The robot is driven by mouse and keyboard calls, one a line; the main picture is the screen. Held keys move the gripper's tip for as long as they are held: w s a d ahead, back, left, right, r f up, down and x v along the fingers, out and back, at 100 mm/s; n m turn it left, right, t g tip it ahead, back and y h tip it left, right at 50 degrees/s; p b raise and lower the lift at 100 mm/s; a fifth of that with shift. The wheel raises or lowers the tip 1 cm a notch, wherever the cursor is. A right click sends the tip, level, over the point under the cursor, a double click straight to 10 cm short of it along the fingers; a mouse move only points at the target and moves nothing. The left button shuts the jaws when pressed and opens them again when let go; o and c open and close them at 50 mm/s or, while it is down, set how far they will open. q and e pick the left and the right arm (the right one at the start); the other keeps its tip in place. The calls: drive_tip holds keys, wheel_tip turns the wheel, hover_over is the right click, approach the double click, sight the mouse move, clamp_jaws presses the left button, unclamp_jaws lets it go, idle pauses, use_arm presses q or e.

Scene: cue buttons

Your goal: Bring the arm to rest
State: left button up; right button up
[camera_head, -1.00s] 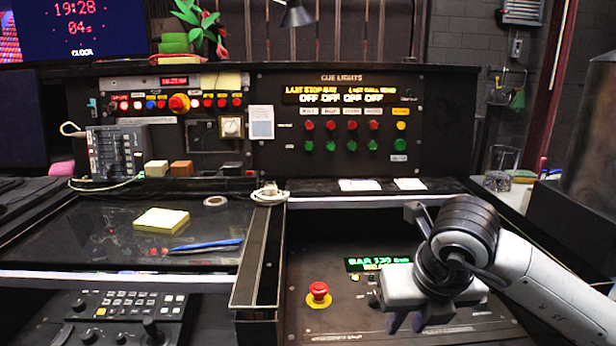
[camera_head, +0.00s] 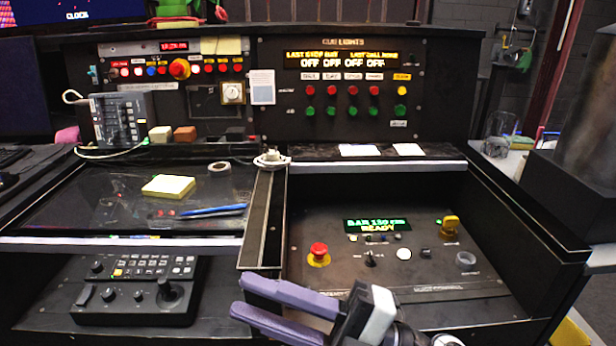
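My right gripper (camera_head: 240,298) is low in the head view, near the bottom middle. Its two purple fingers point left with a gap between them, open and empty, in front of the lower panel (camera_head: 420,270) and its left edge. My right arm comes up from the bottom edge, mostly out of the picture. My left gripper is not in view. The cue lights panel (camera_head: 345,125) stands upright at the back with red, green and yellow buttons. Its display reads OFF several times.
A black control box (camera_head: 137,290) is at lower left. Sticky notes (camera_head: 168,187) and a blue pen (camera_head: 207,211) lie on the dark desk.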

drive_tip(key=w+d+f+m+t+h+p, duration=0.1)
drive_tip(key=w+d+f+m+t+h, duration=0.2)
drive_tip(key=m+t, duration=0.35)
drive_tip(key=w+d+f+m+t+h, duration=0.2)
drive_tip(key=w+d+m+t+h, duration=0.15)
drive_tip(key=d+m+t, duration=0.35)
drive_tip(key=d+f+m+h+p, duration=0.1)
drive_tip(key=d+f+m+h, duration=0.4)
drive_tip(key=f+m+h, duration=0.5)
drive_tip(key=s+d+f+m+g+h, duration=0.1)
drive_tip(key=s+d+f+m+g, duration=0.1)
drive_tip(key=s+f, duration=0.6)
drive_tip(key=s+d+f+m+g+h+p, duration=0.1)
drive_tip(key=s+d+f+m+g, duration=0.1)
drive_tip(key=s+d+f+g, duration=0.2)
drive_tip(key=s+f+g, duration=0.3)
drive_tip(key=s+f, duration=0.1)
drive_tip(key=f, duration=0.4)
drive_tip(key=shift+s, duration=0.25)
drive_tip(key=shift+d, duration=0.1)
